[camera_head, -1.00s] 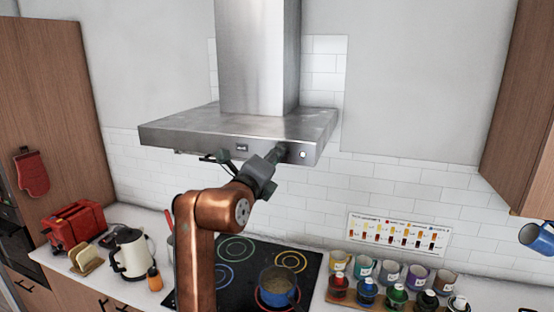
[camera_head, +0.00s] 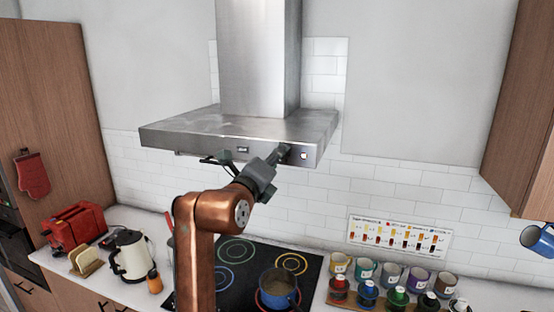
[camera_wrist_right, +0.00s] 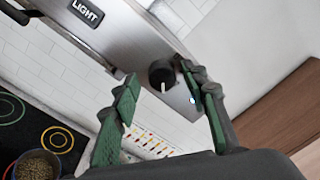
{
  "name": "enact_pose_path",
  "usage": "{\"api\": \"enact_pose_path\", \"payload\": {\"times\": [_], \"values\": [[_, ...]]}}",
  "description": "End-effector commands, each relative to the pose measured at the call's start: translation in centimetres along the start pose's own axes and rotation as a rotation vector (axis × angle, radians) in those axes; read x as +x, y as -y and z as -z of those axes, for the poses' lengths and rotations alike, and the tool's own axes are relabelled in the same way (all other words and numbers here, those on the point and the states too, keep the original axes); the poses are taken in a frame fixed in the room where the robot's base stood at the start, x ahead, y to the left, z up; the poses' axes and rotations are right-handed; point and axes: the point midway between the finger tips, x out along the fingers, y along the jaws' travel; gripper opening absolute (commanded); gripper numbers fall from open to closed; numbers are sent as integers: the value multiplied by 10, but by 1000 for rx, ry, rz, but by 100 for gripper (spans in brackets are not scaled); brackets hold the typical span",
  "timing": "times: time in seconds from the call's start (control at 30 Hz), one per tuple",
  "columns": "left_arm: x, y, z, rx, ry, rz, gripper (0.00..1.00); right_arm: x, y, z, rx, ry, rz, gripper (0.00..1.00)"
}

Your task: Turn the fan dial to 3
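The fan dial (camera_wrist_right: 162,75) is a round black knob with a white mark, on the front panel of the steel range hood (camera_head: 240,128). In the wrist view the white mark points roughly down in the picture. My right gripper (camera_wrist_right: 155,88) is open, with its green-padded fingers on either side of the dial, the right finger nearer to it. I cannot tell whether either finger touches the knob. In the head view my right gripper (camera_head: 284,154) is at the right part of the hood's front and hides the dial. No numbers are readable. My left gripper is not in view.
A LIGHT switch (camera_wrist_right: 87,12) and a small lit indicator (camera_wrist_right: 192,100) are on the same panel.

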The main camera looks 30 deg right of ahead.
Motion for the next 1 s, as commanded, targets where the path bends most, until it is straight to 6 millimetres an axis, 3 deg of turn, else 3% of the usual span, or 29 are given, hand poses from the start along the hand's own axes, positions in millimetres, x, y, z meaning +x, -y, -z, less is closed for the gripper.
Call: {"api": "enact_pose_path", "payload": {"times": [0.37, 0.8, 1.0], "values": [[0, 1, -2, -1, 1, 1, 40, -10, 1, -1, 0, 2, 3, 41], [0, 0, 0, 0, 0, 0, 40, -94, 0, -1, 0, 3, 0, 41], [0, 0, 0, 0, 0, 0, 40, -115, 0, 0, -1, 0, 1, 41]]}}
